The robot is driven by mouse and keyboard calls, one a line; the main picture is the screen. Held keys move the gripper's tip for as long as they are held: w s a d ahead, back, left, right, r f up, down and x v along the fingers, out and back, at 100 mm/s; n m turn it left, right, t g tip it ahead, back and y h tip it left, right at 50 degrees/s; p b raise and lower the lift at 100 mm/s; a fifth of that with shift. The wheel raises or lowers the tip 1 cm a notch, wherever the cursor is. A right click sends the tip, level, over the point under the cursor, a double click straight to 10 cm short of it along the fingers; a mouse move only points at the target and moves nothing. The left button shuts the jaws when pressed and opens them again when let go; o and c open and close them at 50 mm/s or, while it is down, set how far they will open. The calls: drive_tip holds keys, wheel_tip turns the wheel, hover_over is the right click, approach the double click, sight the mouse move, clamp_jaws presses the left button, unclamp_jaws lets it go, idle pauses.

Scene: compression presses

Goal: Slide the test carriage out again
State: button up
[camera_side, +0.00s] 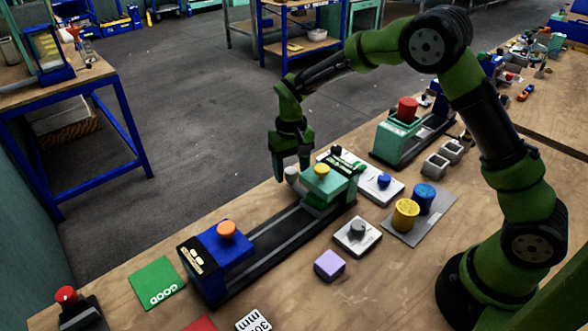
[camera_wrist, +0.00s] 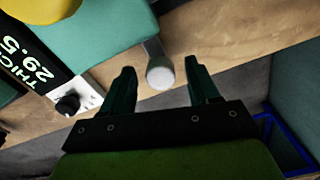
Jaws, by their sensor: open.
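A teal block (camera_side: 345,184) with a yellow round top (camera_side: 321,170) sits at the far right end of a dark rail (camera_side: 275,237); I take it to be the test carriage. A grey rod with a white round knob (camera_side: 291,174) sticks out from its left side. The knob also shows in the wrist view (camera_wrist: 160,74), with the teal body (camera_wrist: 90,25) behind it. My gripper (camera_side: 291,163) points down at the knob. In the wrist view my gripper (camera_wrist: 160,72) is open, one finger on each side of the knob, with gaps showing on both sides.
A blue block (camera_side: 222,255) with an orange knob stands at the rail's near end. A thickness display (camera_wrist: 28,50) reads 29.5.

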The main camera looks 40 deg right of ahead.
drive_tip(key=shift+f, duration=0.3)
clamp_jaws()
drive_tip(key=a, duration=1.2)
drive_tip(key=shift+a+r, duration=0.1)
unclamp_jaws()
